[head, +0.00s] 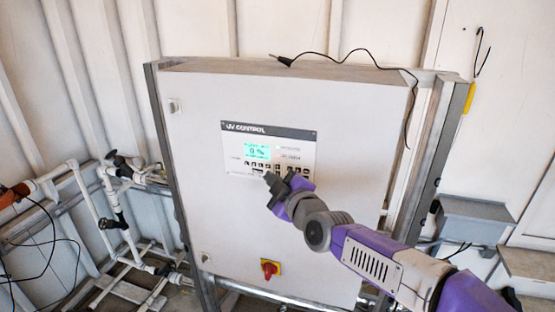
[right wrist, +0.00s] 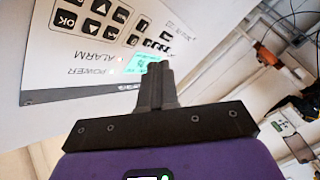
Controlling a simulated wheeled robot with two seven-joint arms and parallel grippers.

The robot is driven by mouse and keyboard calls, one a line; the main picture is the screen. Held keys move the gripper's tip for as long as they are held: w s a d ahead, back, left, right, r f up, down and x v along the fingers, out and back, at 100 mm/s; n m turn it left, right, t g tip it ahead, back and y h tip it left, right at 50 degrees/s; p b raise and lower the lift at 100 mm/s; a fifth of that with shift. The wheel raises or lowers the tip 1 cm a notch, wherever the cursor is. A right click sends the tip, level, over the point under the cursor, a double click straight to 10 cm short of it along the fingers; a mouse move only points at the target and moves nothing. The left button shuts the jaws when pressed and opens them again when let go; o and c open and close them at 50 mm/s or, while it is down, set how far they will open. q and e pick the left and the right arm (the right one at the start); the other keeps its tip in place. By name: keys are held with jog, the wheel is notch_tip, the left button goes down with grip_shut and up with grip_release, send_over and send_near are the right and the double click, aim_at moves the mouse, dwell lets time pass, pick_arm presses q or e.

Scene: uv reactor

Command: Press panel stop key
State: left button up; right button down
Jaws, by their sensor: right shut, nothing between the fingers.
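The control panel (head: 305,150) marked "UV CONTROL" is on the front of a large white cabinet (head: 225,215). It has a lit cyan display (head: 257,149) and a row of small dark keys, partly hidden by my right gripper. I cannot tell which key is the stop key. My right gripper (head: 268,177) is shut and empty, with its tips at the panel's lower edge, just below the keys. In the right wrist view, the shut fingers (right wrist: 157,68) overlap the display's edge; the OK and arrow keys (right wrist: 97,8) show to their upper left. Contact cannot be told.
A red rotary switch (head: 269,268) on a yellow plate is low on the cabinet door. A black cable (head: 345,57) lies over the cabinet top and hangs down its right side. White pipes (head: 95,205) stand at the left, and a grey box (head: 473,220) is at the right.

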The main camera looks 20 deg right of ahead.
pick_arm(q)
notch_tip(320, 180, up, 3)
jog(key=shift+f+p, duration=0.1)
jog(key=shift+p, duration=1.05)
pick_arm(e)
jog(key=s+a, duration=0.1)
jog(key=s, duration=0.1)
jog(key=shift+s+a, duration=0.3)
jog(key=shift+a, duration=0.05)
jog(key=shift+f, duration=0.1)
notch_tip(320, 180, down, 35)
jog(key=s+a+m+g+b, duration=0.1)
jog(key=a+m+g+b, duration=0.1)
jog(key=m+g+b, duration=0.4)
pick_arm(q)
notch_tip(320, 180, down, 10)
jog(key=b, duration=0.4)
jog(key=shift+f, duration=0.15)
pick_arm(e)
jog(key=s+a+f+m+g, duration=0.1)
jog(key=s+f+m+g, duration=0.3)
jog(key=s+f, duration=0.8)
jog(key=s+a+f+m+g, duration=0.2)
jog(key=s+f+m+g, duration=0.3)
jog(key=s+f, duration=0.8)
notch_tip(320, 180, down, 6)
jog(key=shift+s+a+r+g+y, duration=0.15)
jog(key=shift+a+g+y, duration=0.15)
jog(key=shift+g, duration=0.4)
